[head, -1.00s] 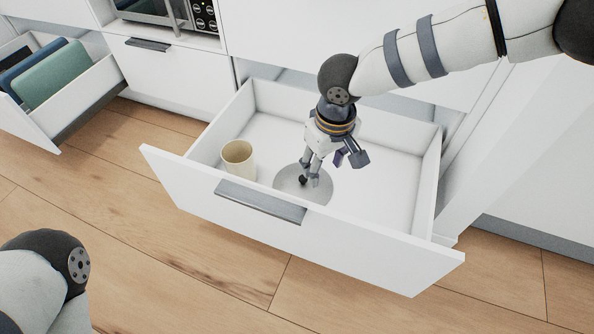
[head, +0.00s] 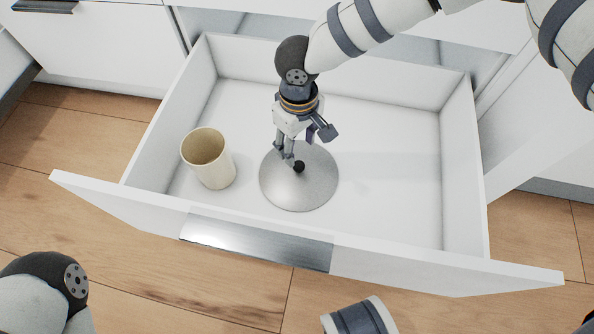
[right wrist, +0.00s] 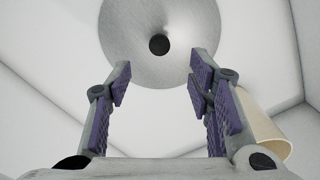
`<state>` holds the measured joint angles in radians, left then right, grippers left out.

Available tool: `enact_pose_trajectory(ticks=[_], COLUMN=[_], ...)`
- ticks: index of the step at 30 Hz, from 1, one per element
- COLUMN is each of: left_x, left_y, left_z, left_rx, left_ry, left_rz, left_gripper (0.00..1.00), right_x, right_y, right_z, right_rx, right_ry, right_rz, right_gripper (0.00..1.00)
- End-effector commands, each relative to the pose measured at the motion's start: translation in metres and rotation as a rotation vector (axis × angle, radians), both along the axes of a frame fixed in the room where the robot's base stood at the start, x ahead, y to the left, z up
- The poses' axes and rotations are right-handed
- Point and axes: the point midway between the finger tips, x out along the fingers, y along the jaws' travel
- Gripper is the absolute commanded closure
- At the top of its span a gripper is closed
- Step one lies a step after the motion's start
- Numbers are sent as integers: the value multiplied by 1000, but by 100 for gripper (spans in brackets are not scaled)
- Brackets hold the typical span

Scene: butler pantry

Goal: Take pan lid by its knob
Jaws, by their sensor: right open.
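The pan lid (head: 315,188) is a round silver-grey disc with a small black knob (head: 299,167) on top. It lies in the open white drawer. My right gripper (head: 303,147) points down over the lid, fingers apart and empty. In the right wrist view, the lid (right wrist: 125,35) and its black knob (right wrist: 159,44) show ahead of the gap between the two open fingers (right wrist: 160,68). The knob is roughly centred between them, and no finger visibly touches it. My left gripper is out of view.
A cream cup (head: 212,165) stands in the drawer left of the lid; it also shows beside the right-hand finger in the right wrist view (right wrist: 262,128). The drawer's front panel (head: 400,258) and side walls surround the lid. The drawer floor right of the lid is bare.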

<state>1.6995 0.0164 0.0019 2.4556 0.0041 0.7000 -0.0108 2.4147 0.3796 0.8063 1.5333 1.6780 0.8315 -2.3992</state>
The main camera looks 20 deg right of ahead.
Motion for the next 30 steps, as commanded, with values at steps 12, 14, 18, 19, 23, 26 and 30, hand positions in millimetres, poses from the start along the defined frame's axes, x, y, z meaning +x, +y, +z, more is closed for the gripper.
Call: enact_pose_trajectory(ticks=[12, 14, 18, 19, 23, 26, 30], left_x=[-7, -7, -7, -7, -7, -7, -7], left_y=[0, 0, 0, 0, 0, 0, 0], left_z=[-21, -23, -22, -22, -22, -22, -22], left_rx=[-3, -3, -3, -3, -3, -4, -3], left_ry=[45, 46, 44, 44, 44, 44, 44], left_rz=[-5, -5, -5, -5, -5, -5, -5], left_gripper=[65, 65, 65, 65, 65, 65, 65], right_x=[-4, -3, -2, -2, -3, -3, -2], right_y=[-1, -1, -1, -1, -1, -1, -1], right_z=[-80, -87, -86, -86, -86, -86, -85], right_rx=[-3, -1, -1, -1, -1, -1, -1], right_ry=[4, 3, 0, 0, 0, 0, 0], right_rz=[1, 0, 0, 0, 0, 0, 0], right_gripper=[53, 53, 53, 53, 78, 100, 100])
